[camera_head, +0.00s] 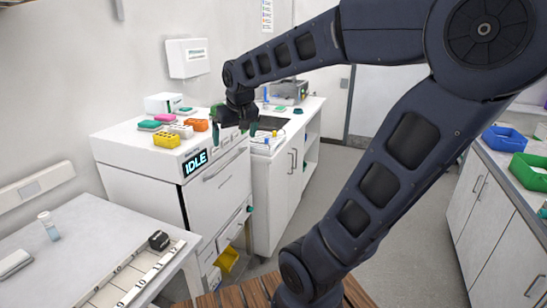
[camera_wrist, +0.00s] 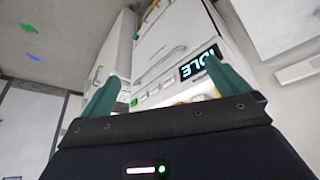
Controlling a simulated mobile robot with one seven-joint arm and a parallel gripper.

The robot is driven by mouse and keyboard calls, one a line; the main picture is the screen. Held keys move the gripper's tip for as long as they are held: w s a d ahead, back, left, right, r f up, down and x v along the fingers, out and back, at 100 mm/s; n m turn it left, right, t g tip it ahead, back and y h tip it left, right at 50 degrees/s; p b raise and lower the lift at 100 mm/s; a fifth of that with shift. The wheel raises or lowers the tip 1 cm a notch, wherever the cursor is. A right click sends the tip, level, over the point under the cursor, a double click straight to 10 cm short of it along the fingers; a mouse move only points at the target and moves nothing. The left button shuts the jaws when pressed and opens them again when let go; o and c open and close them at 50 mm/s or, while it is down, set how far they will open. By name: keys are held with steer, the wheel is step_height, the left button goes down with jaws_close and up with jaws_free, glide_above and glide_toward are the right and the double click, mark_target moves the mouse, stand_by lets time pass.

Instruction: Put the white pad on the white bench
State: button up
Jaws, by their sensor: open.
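A small whitish block (camera_head: 181,130) sits among coloured blocks on top of the white machine with the IDLE display (camera_head: 196,162). A flat pale pad-like item (camera_head: 15,263) lies on the grey-white table at the lower left. I cannot tell which of the two is the white pad. A white bench (camera_head: 290,160) with cabinet doors stands just beyond the machine. My gripper (camera_head: 236,124) is open over the machine's right end, right of the coloured blocks. In the wrist view its green fingers (camera_wrist: 168,88) are apart, with nothing visibly held between them.
Yellow (camera_head: 166,140), orange (camera_head: 196,125) and teal (camera_head: 149,126) blocks crowd the machine top. The left table holds a small bottle (camera_head: 48,226) and a dark block (camera_head: 159,240) on a numbered strip. Blue (camera_head: 505,138) and green (camera_head: 530,171) bins stand on the right counter.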

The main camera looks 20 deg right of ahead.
steer(key=s+d+f, duration=0.1)
steer(key=s+d, duration=0.2)
steer(key=s, duration=0.3)
steer(key=s+d+f+m, duration=0.1)
steer(key=s+d+f, duration=0.1)
steer(key=s+d, duration=0.2)
steer(key=shift+s+d+f+m, duration=0.3)
steer(key=shift+s, duration=0.8)
